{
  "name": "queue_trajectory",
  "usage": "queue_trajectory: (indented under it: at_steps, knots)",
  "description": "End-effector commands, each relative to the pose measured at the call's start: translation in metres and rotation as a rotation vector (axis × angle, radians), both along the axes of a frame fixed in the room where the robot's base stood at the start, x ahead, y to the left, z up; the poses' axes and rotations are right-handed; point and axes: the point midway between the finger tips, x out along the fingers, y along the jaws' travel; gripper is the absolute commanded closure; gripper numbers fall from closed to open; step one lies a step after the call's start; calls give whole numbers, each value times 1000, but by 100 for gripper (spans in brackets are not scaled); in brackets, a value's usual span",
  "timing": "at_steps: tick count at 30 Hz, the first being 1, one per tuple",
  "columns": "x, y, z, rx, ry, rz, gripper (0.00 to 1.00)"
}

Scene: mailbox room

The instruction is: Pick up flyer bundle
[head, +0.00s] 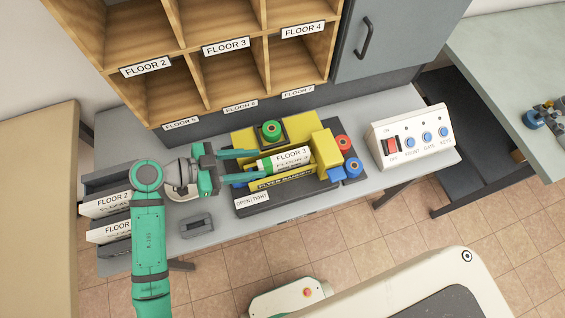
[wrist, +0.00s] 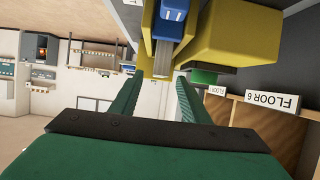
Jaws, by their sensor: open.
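The flyer bundle (head: 292,158), a white roll-like piece marked FLOOR 3 with a green part at its left end, lies on the yellow and dark flyer bander (head: 282,181) in the head view. My gripper (head: 250,165) is to its left, fingers pointing right toward its green end. The fingers are open. The head view does not settle whether they touch the bundle. In the wrist view my gripper (wrist: 160,82) shows two spread green fingers with yellow bander parts (wrist: 225,40) beyond them. I cannot make out the bundle clearly there.
Wooden mail slots (head: 200,70) with floor labels stand behind the bander. A white control box (head: 408,137) with a red switch and blue buttons is at the right. Labelled trays (head: 107,204) are at the left, beside my arm. A small grey object (head: 197,224) lies in front.

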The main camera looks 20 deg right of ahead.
Motion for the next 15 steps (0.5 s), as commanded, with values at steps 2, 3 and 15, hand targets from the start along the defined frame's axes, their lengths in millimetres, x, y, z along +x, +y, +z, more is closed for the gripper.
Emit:
queue_trajectory:
  at_steps: [2,3,15]
  knots:
    - [-1,-5,-2,1,-3,-4,58]
    - [-1,-9,-3,1,-3,-4,58]
    - [-3,-52,-22,2,-2,-2,58]
